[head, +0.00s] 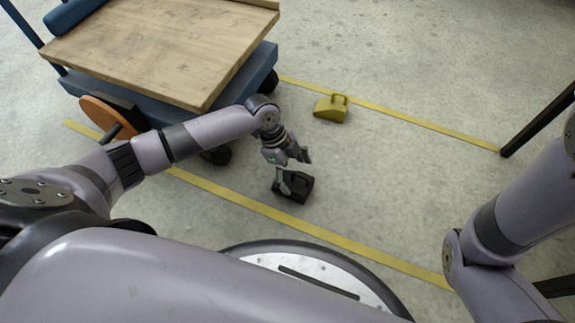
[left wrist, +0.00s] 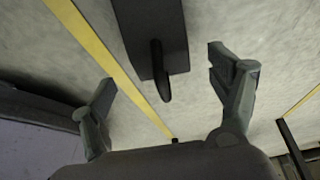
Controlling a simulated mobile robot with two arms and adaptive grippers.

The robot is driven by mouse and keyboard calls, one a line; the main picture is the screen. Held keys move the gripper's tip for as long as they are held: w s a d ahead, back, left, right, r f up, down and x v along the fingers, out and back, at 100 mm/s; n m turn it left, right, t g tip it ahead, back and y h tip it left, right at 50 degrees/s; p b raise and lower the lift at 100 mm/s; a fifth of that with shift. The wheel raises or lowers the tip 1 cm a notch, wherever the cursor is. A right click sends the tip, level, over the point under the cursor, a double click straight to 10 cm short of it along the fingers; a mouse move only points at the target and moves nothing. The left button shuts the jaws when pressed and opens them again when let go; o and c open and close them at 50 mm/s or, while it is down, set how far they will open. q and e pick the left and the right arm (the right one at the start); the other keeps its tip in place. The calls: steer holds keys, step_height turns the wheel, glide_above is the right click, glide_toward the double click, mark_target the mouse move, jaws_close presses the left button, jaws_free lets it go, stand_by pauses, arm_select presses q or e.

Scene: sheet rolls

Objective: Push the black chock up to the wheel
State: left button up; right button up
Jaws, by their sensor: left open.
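The black chock (head: 297,188) sits on the concrete floor between two yellow lines, right of the cart's near black wheel (head: 217,155), with a clear gap between them. In the left wrist view the chock (left wrist: 145,25) shows at the top, its dark handle (left wrist: 161,75) pointing toward the gripper. My left gripper (head: 294,172) is open at the chock, partly covering it in the head view. In the left wrist view its fingers (left wrist: 161,68) stand wide on either side of the handle. I cannot tell whether they touch the chock. My right gripper is out of view.
The blue cart (head: 262,68) with a wooden deck (head: 160,45) stands at upper left, partly hidden by my left arm. A yellow chock (head: 331,108) lies near the far yellow line (head: 420,126). A dark leg (head: 538,125) stands at right. Floor between the lines is mostly clear.

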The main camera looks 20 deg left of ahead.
mark_target(300, 183)
arm_select(q)
steer(key=b+x, duration=0.4)
steer(key=x, duration=0.3)
steer(key=shift+d, duration=0.1)
steer(key=shift+c, duration=0.2)
